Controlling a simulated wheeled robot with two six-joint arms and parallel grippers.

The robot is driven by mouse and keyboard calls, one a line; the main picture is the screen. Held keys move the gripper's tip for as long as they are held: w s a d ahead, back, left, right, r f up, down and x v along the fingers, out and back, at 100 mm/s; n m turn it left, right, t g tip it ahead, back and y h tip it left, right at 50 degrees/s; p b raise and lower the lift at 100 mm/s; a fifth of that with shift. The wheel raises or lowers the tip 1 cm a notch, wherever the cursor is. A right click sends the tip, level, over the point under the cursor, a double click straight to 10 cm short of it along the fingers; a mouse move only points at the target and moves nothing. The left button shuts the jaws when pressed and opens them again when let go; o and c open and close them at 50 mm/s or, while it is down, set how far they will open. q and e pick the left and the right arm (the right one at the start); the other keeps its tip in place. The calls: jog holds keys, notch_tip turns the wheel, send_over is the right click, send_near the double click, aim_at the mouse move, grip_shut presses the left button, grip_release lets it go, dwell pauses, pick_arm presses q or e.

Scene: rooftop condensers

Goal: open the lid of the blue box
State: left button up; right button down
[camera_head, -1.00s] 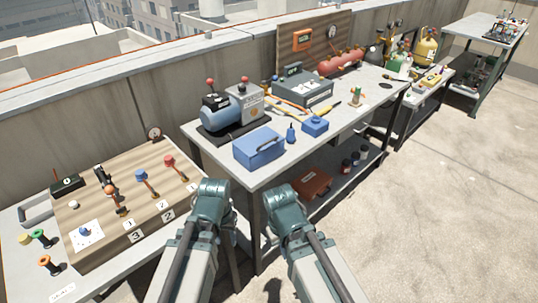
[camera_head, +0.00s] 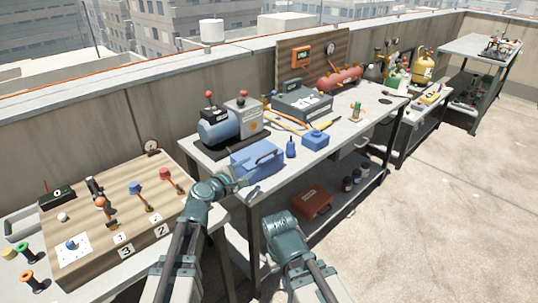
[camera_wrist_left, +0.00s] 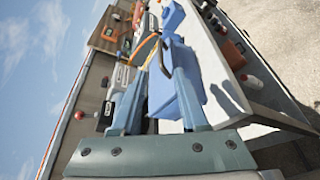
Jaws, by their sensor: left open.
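The blue box (camera_head: 258,158) stands at the near left end of the grey workbench, with its lid down and a handle on it. My left gripper (camera_head: 240,176) is at the box's near left side, open and empty. In the left wrist view the blue box (camera_wrist_left: 162,98) shows between and behind the two spread fingers (camera_wrist_left: 160,66). I cannot tell whether a finger touches it. My right forearm hangs in front of the bench; its gripper does not show.
A blue compressor (camera_head: 216,128) stands behind the box. A blue bottle (camera_head: 291,147) and a small blue container (camera_head: 315,140) stand to its right. A wooden lever board (camera_head: 125,205) is at left. An orange case (camera_head: 311,201) lies on the lower shelf.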

aim_at(267, 155)
pick_arm(q)
jog(key=b+x, duration=0.3)
jog(key=x, duration=1)
jog(key=shift+w+d+f, duration=0.1)
jog(key=shift+w+d, duration=0.1)
jog(key=shift+w, duration=0.15)
grip_shut()
dwell(0.9)
